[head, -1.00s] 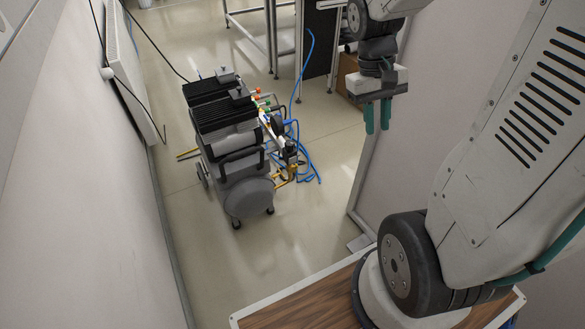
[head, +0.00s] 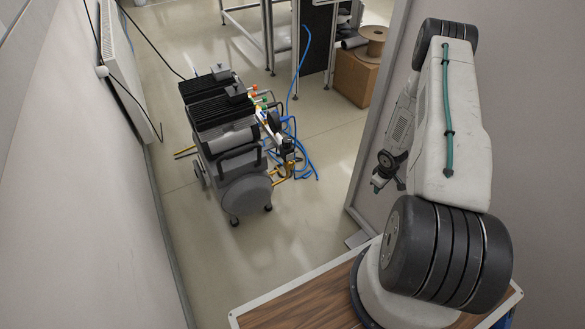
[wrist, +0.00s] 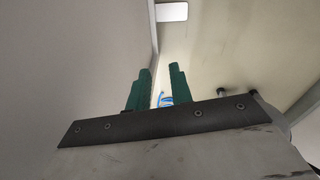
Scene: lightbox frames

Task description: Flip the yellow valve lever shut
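The grey and black compressor (head: 225,140) stands on wheels on the floor, left of centre in the head view. Yellow fittings (head: 284,178) show low on its right side among blue hoses; I cannot tell which part is the valve lever or how it is turned. My gripper shows in the wrist view (wrist: 160,75) with its two green fingers apart and nothing between them. In the head view my folded arm hangs at the right, well away from the compressor, and the fingers are hard to make out.
A blue hose (head: 304,62) rises behind the compressor. A cardboard box (head: 355,78) with a cable spool (head: 370,44) stands at the back right. A wall and radiator (head: 121,65) line the left. A panel edge (head: 375,130) stands beside my arm. The floor (head: 305,225) before the compressor is clear.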

